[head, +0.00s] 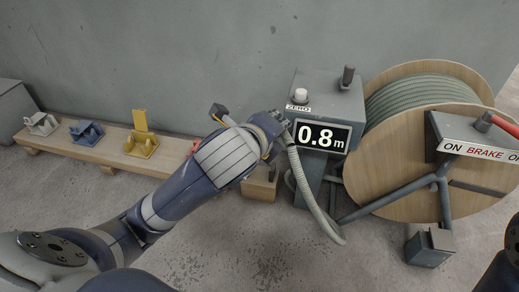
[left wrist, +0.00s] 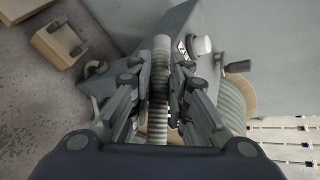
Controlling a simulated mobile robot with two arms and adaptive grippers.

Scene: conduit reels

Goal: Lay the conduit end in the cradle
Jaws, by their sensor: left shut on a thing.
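The conduit is a ribbed grey-green hose that hangs in a loop (head: 312,195) in front of the counter stand. My left gripper (head: 277,122) is shut on it; the left wrist view shows the conduit (left wrist: 159,75) between the two fingers (left wrist: 159,85). Small cradles stand on a low wooden bench (head: 105,150) at left: a grey one (head: 41,124), a blue one (head: 86,132) and a yellow one (head: 141,140) with an upright plate. A red part (head: 195,147) shows behind my left arm, mostly hidden. My right gripper is not in view.
A grey counter box with a display (head: 322,136) reading 0.8 m has a white knob (head: 300,96) on top. The large wooden reel (head: 400,165) stands at right, with a brake box (head: 455,127) before it. A grey wall rises behind the bench.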

